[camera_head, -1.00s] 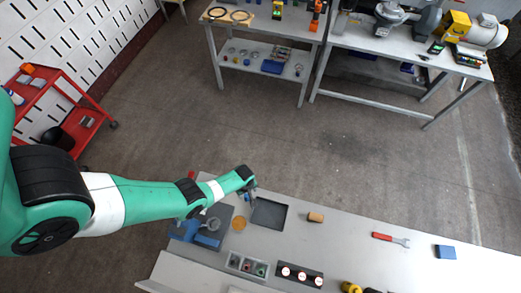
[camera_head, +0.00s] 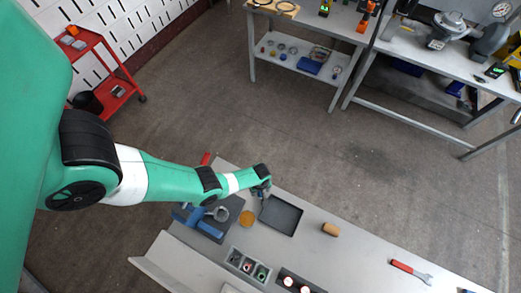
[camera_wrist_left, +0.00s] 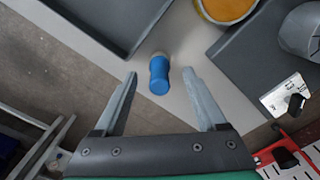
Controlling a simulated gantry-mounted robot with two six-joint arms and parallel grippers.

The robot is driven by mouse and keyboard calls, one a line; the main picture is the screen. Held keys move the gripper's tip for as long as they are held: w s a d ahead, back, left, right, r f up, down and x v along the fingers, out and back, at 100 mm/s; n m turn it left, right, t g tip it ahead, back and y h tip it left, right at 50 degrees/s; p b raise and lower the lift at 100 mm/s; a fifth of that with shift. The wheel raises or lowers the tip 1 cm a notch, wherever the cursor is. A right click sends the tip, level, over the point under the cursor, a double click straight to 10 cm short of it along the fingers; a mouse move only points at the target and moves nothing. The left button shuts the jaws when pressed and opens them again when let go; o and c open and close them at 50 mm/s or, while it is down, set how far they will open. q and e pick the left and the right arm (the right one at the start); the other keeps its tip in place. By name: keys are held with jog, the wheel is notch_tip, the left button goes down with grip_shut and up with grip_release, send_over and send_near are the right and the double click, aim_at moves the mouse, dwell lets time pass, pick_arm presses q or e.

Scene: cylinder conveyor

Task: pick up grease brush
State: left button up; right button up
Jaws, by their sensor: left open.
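A short blue-handled piece with a pale end, which looks like the grease brush (camera_wrist_left: 159,76), is at the bench edge in the left wrist view. It lies between the two open fingers of my left gripper (camera_wrist_left: 160,73), with a gap on each side. Its bristles cannot be made out. In the head view my left gripper (camera_head: 262,190) is over the bench edge, beside the dark tray's upper left corner, and mostly hides the brush. My right gripper is not in view.
A dark tray (camera_head: 272,226) and a round amber tin (camera_head: 247,217) are close to the gripper. A blue vise (camera_head: 196,220) stands to the left. A brown cylinder (camera_head: 330,229) and a red-handled wrench (camera_head: 408,269) lie to the right, with bare bench between.

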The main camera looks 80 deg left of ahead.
pick_arm(q)
notch_tip(320, 180, down, 4)
jog(key=shift+r+b, duration=0.15)
jog(key=shift+b, duration=0.9)
jog(key=shift+r, duration=0.1)
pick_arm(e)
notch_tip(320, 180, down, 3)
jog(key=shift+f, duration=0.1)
pick_arm(q)
grip_shut()
